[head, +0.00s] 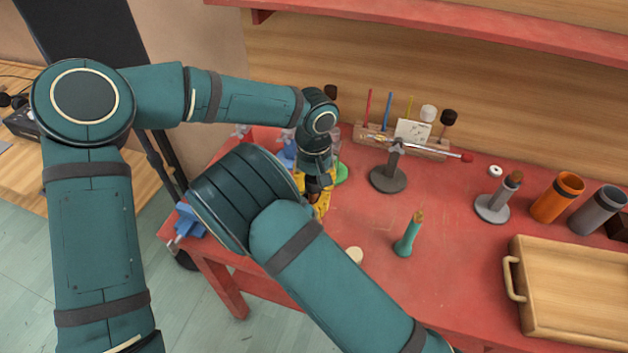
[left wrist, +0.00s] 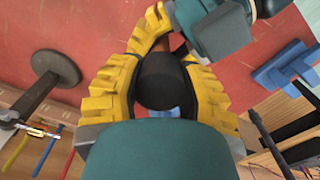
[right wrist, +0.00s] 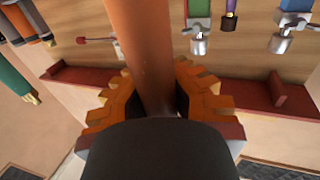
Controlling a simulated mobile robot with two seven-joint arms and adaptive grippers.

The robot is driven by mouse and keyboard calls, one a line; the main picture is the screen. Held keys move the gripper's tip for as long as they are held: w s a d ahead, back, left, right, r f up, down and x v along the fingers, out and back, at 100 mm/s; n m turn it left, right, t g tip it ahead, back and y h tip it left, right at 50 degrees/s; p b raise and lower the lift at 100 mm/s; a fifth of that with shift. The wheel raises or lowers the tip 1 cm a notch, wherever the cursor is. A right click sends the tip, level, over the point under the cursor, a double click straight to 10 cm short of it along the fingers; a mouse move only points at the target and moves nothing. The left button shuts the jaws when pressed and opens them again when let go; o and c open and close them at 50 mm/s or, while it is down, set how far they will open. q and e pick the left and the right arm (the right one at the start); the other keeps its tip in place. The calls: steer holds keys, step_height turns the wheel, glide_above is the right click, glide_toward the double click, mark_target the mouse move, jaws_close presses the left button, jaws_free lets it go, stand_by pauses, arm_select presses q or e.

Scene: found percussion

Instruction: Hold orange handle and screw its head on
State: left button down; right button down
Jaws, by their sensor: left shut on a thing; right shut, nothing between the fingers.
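My left gripper (head: 322,203) is shut on a dark, rounded piece (left wrist: 160,80) that looks like the head. In the left wrist view, an orange-brown shaft shows beyond it between the fingertips. In the right wrist view, the orange handle (right wrist: 150,50) runs from the top edge down to my right gripper (right wrist: 153,90). The right fingers are shut and show on both sides of the handle, with no visible grip on it. I cannot tell whether head and handle are joined; my arms hide the join in the head view.
A teal handle (head: 410,235) stands upright on the red table (head: 450,270). Stands (head: 388,180) (head: 492,209), an orange cup (head: 557,198), a grey cup (head: 598,211) and a wooden tray (head: 580,300) are to the right. A rack (head: 400,142) stands behind. The table's front middle is mostly clear.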

arm_select(q)
steer(key=m, duration=1.2)
steer(key=shift+m, duration=0.3)
steer(key=m, duration=0.4)
steer(key=shift+m, duration=0.3)
steer(key=c, duration=0.5)
jaws_free()
steer(key=shift+c, duration=0.2)
step_height(320, 180, up, 12)
